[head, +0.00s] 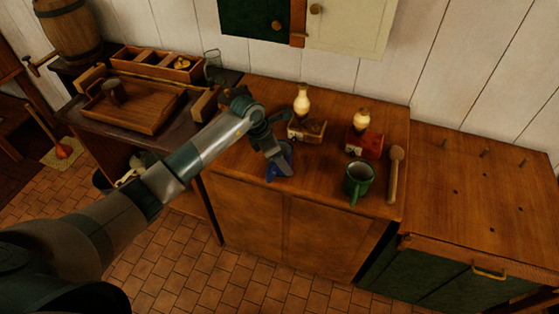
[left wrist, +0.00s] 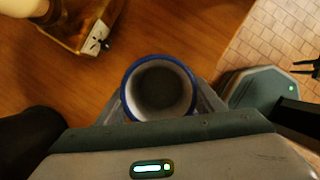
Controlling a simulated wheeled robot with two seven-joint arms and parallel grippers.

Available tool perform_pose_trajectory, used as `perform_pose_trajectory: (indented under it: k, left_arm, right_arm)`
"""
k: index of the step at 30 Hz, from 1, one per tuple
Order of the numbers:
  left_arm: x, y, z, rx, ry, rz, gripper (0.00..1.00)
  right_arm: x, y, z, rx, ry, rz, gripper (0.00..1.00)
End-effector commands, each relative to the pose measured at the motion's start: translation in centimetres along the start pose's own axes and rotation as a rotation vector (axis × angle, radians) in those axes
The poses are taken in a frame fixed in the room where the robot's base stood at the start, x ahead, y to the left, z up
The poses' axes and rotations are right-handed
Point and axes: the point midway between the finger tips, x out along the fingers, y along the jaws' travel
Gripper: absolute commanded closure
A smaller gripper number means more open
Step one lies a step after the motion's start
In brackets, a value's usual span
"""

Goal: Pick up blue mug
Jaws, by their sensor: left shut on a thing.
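The blue mug (head: 281,160) is at the front edge of the wooden cabinet top, partly hidden behind my left gripper (head: 279,164) in the head view. In the left wrist view the mug (left wrist: 160,88) shows from above, with a blue rim and a pale, empty inside. My left gripper's fingers are on both sides of the mug and shut on it. The mug looks upright. I cannot tell whether its base touches the cabinet top.
A green mug (head: 358,181) and a wooden spoon (head: 395,174) are to the right on the cabinet top (head: 325,184). Two lamps, one on a brown base (head: 306,130) and one on a red base (head: 364,143), stand behind. A wooden tray (head: 130,108) is at the left.

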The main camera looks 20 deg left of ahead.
Motion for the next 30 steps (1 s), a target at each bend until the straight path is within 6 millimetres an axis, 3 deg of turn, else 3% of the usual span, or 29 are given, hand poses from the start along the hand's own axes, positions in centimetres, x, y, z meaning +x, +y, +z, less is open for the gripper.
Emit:
perform_pose_trajectory:
  k: [7, 13, 24, 30]
  left_arm:
    - [-1.1, 0.1, 0.5, 0.003, -0.003, 0.002, 0.66]
    - [-3.6, 0.0, 1.6, 0.005, -0.003, 0.004, 0.66]
    - [-6.6, -6.9, 5.3, 0.007, -0.005, 0.002, 0.66]
    - [-7.9, -9.7, 6.9, 0.004, -0.004, 0.001, 0.66]
  right_arm:
    - [1.0, -0.3, 0.0, 0.001, 0.001, -0.003, 0.69]
    - [2.9, -0.3, 0.2, 0.001, 0.001, -0.003, 0.69]
    - [5.8, -0.3, 0.4, 0.001, 0.002, -0.002, 0.69]
    - [6.7, -0.2, 0.5, 0.0, 0.001, -0.001, 0.69]
